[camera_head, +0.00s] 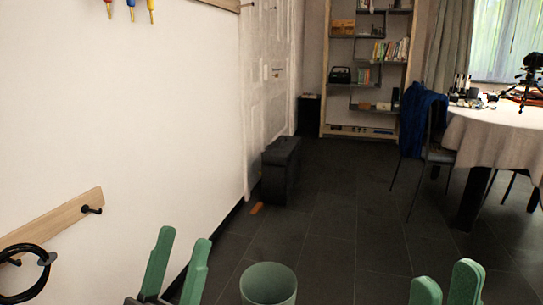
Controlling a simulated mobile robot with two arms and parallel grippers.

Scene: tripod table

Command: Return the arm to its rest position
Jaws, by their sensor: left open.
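My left gripper (184,243) is at the bottom left of the head view, in front of the white wall. Its two green fingers point up and stand apart, with nothing between them. My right gripper (447,277) is at the bottom right. Its two green fingers also point up with a gap between them, and I see nothing held; their lower parts are cut off by the picture edge.
A grey-green round container (268,283) is between the grippers at the bottom. A wooden hook rail (62,222) holding a black ring-shaped object (22,250) is at left. A cloth-covered table (495,135) and chair (437,150) stand right. Dark floor (335,215) is open ahead.

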